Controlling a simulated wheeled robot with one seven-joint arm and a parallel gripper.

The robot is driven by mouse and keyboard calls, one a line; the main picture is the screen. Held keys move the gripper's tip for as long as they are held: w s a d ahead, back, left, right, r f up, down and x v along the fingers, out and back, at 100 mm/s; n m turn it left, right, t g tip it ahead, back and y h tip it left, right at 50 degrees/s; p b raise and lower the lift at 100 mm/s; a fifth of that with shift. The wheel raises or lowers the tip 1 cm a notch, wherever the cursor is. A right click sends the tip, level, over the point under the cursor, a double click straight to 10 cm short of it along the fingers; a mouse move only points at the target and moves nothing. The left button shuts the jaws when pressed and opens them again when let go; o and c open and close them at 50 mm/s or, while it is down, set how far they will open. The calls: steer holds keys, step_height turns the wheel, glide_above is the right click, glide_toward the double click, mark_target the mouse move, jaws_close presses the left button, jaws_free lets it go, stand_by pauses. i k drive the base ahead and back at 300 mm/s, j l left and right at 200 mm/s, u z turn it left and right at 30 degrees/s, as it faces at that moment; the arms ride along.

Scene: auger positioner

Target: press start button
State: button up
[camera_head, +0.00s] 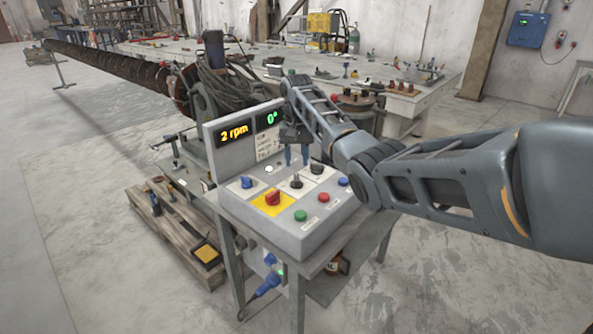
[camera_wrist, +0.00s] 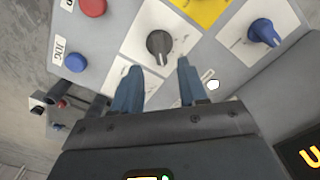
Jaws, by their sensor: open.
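A grey control panel (camera_head: 251,213) on a stand has a green button (camera_head: 300,215), a red button (camera_head: 323,196) and a blue button (camera_head: 343,182) along its right side. Their labels are too small to read in the head view, so I cannot confirm which is start. My gripper (camera_head: 297,157) points down over the panel's back part, open and empty, behind the green button. In the wrist view, my gripper (camera_wrist: 158,78) has its fingers apart near a black knob (camera_wrist: 159,43), and the red button (camera_wrist: 92,7) is at upper left. The green button is not visible there.
A red knob (camera_head: 272,199) on a yellow plate and a blue knob (camera_head: 246,182) sit left of the buttons. The upright display (camera_head: 235,133) reads 2 rpm and 0°. My arm spans the right side. A pallet (camera_head: 180,232) lies left of the stand.

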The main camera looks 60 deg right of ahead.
mark_target(300, 216)
steer(key=k, duration=1)
